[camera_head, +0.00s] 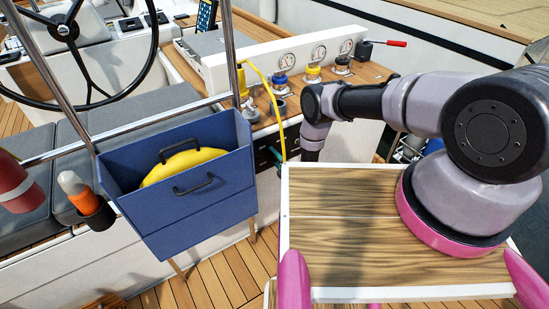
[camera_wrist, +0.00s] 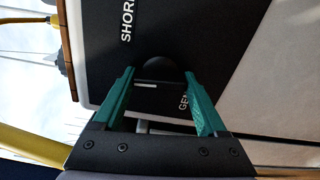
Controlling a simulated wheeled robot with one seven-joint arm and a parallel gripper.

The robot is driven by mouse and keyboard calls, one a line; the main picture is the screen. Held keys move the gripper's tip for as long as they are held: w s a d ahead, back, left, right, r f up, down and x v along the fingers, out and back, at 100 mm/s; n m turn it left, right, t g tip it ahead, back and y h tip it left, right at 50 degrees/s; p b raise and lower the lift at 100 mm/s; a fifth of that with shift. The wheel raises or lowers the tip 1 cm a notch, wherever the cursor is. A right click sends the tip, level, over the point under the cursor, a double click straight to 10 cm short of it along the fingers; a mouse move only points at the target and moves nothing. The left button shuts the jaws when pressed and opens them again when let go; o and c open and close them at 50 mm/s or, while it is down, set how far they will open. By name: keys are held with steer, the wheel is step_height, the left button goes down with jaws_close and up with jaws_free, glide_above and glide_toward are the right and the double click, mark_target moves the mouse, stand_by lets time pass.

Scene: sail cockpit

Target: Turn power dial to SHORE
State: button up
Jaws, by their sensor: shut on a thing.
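The power dial (camera_wrist: 163,72) is a dark round knob on a black panel (camera_wrist: 215,45) in the wrist view. A short white line on the knob lies across the picture, between the jaws. The label SHORE (camera_wrist: 127,22), partly cut off, is above and left of the knob. The label GEN (camera_wrist: 184,103), partly hidden by a finger, is below and right. My gripper (camera_wrist: 160,80) has green fingers shut on the dial, one on each side. In the head view the panel (camera_head: 263,153) shows below the cockpit ledge; the dial itself is hidden there.
A blue open box (camera_head: 180,225) with a yellow thing (camera_head: 181,165) inside stands left of the panel. A yellow hose (camera_head: 270,92) hangs down in front of the panel. Winches and gauges line the ledge above. Wooden deck (camera_head: 205,285) lies below.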

steer(key=m, duration=0.5)
steer(key=shift+d+m, duration=0.1)
steer(key=shift+m, duration=2.5)
steer(key=o, duration=1.3)
steer(key=v, duration=1)
steer(key=shift+s+d, duration=0.2)
steer(key=shift+s, duration=0.2)
